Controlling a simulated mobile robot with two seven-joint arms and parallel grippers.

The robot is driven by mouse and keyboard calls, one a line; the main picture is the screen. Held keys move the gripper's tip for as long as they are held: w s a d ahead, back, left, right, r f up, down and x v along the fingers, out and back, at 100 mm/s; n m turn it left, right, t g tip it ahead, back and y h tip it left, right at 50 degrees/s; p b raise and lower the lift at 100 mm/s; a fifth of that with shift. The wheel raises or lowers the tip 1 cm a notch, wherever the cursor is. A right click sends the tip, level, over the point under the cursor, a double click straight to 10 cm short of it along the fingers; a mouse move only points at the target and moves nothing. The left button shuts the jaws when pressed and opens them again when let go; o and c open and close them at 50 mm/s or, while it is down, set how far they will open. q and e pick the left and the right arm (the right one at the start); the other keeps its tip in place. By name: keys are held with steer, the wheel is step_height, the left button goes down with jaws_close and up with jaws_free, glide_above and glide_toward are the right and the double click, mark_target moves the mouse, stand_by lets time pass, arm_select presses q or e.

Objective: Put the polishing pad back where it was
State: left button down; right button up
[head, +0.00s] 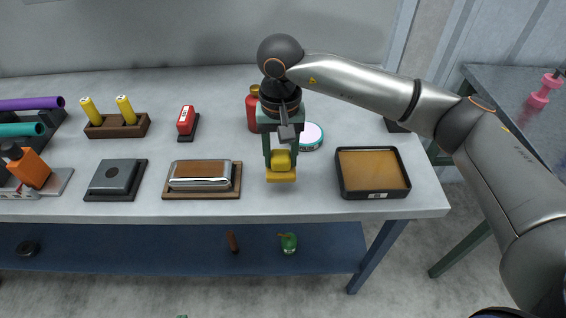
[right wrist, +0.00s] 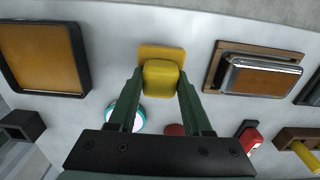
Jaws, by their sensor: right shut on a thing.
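The polishing pad (head: 281,175), a yellow block on a wider flat yellow base, is in my right gripper (head: 281,153). In the right wrist view the fingers (right wrist: 160,92) press on both sides of the pad's block (right wrist: 160,76), with its base (right wrist: 176,52) beyond them. The pad is upright over the table's front part, between a black tray (head: 375,195) with an orange-brown inside and a wooden board (head: 238,180) bearing a metal-edged block. I cannot tell whether its base touches the table. My left gripper is not in view.
A red bottle (head: 253,110) and a round white-lidded tin (head: 312,134) stand behind the pad. A red stapler-like item (head: 186,121), a yellow-stick holder (head: 118,128) and a dark plate (head: 128,165) lie left. The table's (head: 320,200) front strip is clear. A blue shelf (head: 150,245) runs below.

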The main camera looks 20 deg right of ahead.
mark_target(283, 167)
steer(key=shift+w+d+f, duration=0.1)
steer(key=shift+d+f, duration=0.05)
steer(key=shift+f, duration=0.1)
steer(key=shift+w+d+f, duration=0.15)
steer(key=shift+f, duration=1.75)
steer(key=o, duration=1.2)
step_height(283, 167, up, 12)
steer(key=shift+r, duration=0.15)
